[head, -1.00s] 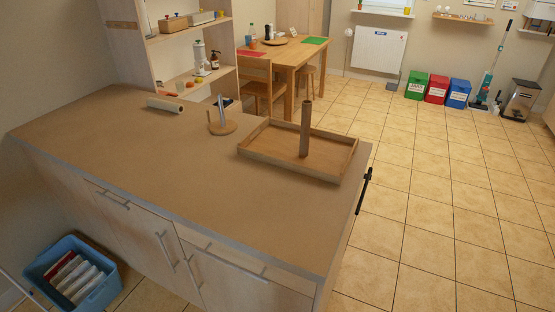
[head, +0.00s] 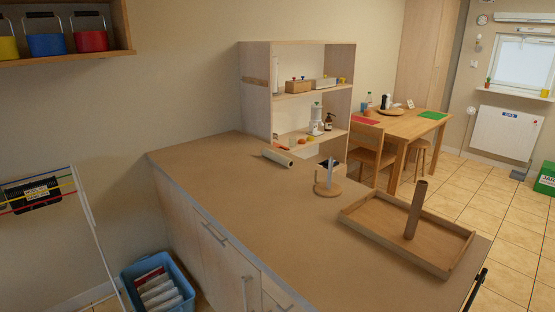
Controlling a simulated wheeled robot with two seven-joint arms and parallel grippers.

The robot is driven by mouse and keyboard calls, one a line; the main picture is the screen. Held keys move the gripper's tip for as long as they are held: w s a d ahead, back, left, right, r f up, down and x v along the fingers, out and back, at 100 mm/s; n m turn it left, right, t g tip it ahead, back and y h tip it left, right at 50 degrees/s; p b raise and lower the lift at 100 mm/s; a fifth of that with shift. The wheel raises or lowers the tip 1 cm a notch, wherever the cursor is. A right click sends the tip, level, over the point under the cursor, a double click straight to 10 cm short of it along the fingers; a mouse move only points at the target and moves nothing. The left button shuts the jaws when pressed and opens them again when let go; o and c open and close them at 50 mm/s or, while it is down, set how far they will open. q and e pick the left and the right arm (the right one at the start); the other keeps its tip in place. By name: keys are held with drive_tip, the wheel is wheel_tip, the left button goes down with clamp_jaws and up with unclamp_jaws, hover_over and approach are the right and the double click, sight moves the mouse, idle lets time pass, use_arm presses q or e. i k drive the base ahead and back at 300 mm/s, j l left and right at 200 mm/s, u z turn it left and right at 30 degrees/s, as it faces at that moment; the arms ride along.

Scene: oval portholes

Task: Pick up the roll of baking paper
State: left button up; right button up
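A pale cream roll (head: 277,158), which looks like the roll of baking paper, lies on its side near the far left end of the brown counter (head: 230,185). Another roll-like brown tube (head: 415,210) stands upright in a shallow wooden tray (head: 370,232) at the counter's right. Neither of my grippers shows in the head view.
A wooden shelf unit (head: 258,95) rises behind the counter. A blue bin (head: 160,285) sits on the floor at lower left. The counter's near left part is bare.

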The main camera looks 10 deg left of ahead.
sight(288, 162)
drive_tip(key=z, duration=0.35)
drive_tip(key=l+z, duration=0.35)
drive_tip(key=l, duration=0.15)
drive_tip(key=i+l+z, duration=0.15)
drive_tip(key=l+z, duration=0.25)
drive_tip(key=i+l, duration=0.4)
drive_tip(key=i+l+z, duration=0.15)
drive_tip(key=i+l, duration=0.25)
drive_tip(key=i, duration=0.2)
drive_tip(key=i+l, duration=0.35)
drive_tip(key=i, duration=0.15)
drive_tip(key=i+u, duration=0.1)
drive_tip(key=i, duration=0.6)
drive_tip(key=i+l+u, duration=0.1)
drive_tip(key=i, duration=0.6)
drive_tip(key=i+l+u, duration=0.1)
drive_tip(key=i, duration=0.6)
drive_tip(key=i+j+u, duration=0.15)
drive_tip(key=i+u, duration=0.15)
drive_tip(key=u, duration=0.15)
drive_tip(key=i+u, duration=0.7)
drive_tip(key=u, duration=0.2)
drive_tip(key=i+l+u, duration=0.25)
drive_tip(key=u, duration=0.15)
drive_tip(key=i+j+u, duration=0.15)
drive_tip(key=i+u, duration=0.7)
drive_tip(key=i, duration=0.15)
drive_tip(key=i+l+u, duration=0.15)
drive_tip(key=i+u, duration=0.25)
drive_tip(key=i, duration=0.1)
